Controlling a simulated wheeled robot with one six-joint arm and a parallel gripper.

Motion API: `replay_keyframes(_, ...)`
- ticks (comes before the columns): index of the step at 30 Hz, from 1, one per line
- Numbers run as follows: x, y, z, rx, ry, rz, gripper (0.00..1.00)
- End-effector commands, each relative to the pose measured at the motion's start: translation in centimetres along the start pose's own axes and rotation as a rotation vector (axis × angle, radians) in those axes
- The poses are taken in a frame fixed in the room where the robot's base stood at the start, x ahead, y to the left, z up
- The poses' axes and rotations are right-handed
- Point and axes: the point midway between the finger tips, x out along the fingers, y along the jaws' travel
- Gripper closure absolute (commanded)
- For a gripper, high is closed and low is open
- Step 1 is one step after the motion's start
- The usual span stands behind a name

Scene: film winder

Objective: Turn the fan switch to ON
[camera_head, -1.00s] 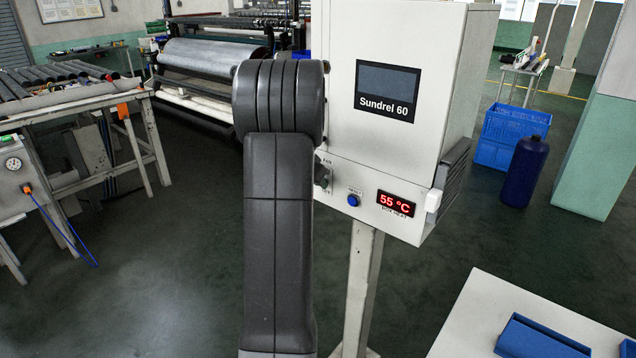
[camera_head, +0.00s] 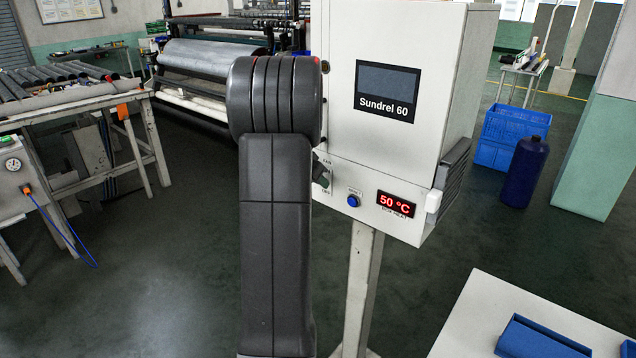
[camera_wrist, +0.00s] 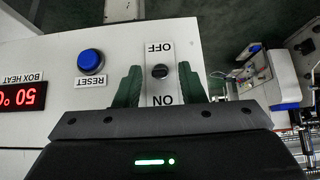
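My gripper (camera_wrist: 160,66) is open, with one green finger on each side of the plate. I cannot tell whether either finger touches the switch. In the head view, my arm hides most of the gripper and part of the panel around the FAN label (camera_head: 327,161).
The white control box (camera_head: 395,80) on a post carries a blue reset button (camera_wrist: 91,61), close beside the switch, and a red display (camera_head: 396,204) reading 50 °C. A white table (camera_head: 480,305) with blue trays stands at the lower right. Open floor lies left of the post.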

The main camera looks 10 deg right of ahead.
Motion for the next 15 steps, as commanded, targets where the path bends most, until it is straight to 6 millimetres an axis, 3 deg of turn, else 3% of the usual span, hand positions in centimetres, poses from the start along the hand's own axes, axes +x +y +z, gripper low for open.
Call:
replay_keyframes(9, -7.2, -0.1, 0.1, -0.001, 0.003, -0.004, 0.64)
replay_keyframes(15, -10.7, -0.1, 0.1, 0.000, 0.002, -0.003, 0.64)
